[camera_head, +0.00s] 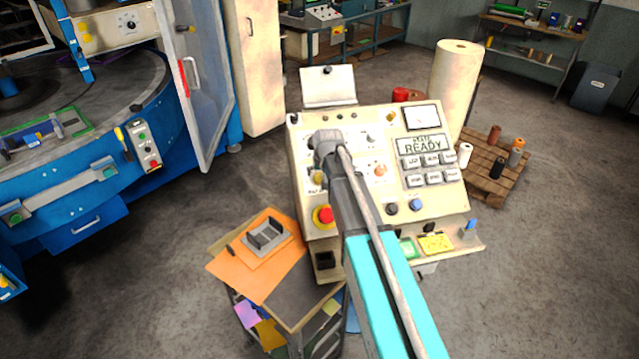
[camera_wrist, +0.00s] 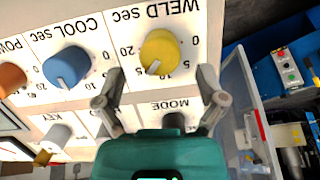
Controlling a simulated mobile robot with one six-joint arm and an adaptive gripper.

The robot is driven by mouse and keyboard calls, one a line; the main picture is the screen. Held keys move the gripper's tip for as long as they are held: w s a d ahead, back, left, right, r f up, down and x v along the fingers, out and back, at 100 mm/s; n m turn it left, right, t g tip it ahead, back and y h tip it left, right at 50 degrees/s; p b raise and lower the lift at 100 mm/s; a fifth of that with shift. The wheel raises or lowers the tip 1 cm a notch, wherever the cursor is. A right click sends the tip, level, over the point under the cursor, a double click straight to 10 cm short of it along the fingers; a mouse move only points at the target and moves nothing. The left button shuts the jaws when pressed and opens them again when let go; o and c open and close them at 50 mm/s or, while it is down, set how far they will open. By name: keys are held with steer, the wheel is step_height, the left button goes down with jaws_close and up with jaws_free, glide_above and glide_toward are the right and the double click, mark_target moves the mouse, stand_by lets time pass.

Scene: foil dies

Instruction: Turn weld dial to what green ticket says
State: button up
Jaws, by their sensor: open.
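The yellow weld dial (camera_wrist: 160,50) sits under the "WELD SEC" label, upside down in the wrist view. Its pale pointer mark aims down and slightly left in that view; the exact reading is unclear. My gripper (camera_wrist: 163,92) is open and empty, its fingers apart at either side just below the dial in the picture.
A blue dial (camera_wrist: 65,67), an orange dial (camera_wrist: 10,77) and a key switch (camera_wrist: 52,140) are near the weld dial. A red emergency button (camera_head: 324,215) is at the panel's left. A yellow note (camera_head: 435,243) lies beside the green ticket. A cart (camera_head: 300,300) stands in front.

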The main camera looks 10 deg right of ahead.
mark_target(320, 176)
steer(key=shift+b+x, duration=1.25)
steer(key=shift+x, duration=0.5)
steer(key=c, duration=1.1)
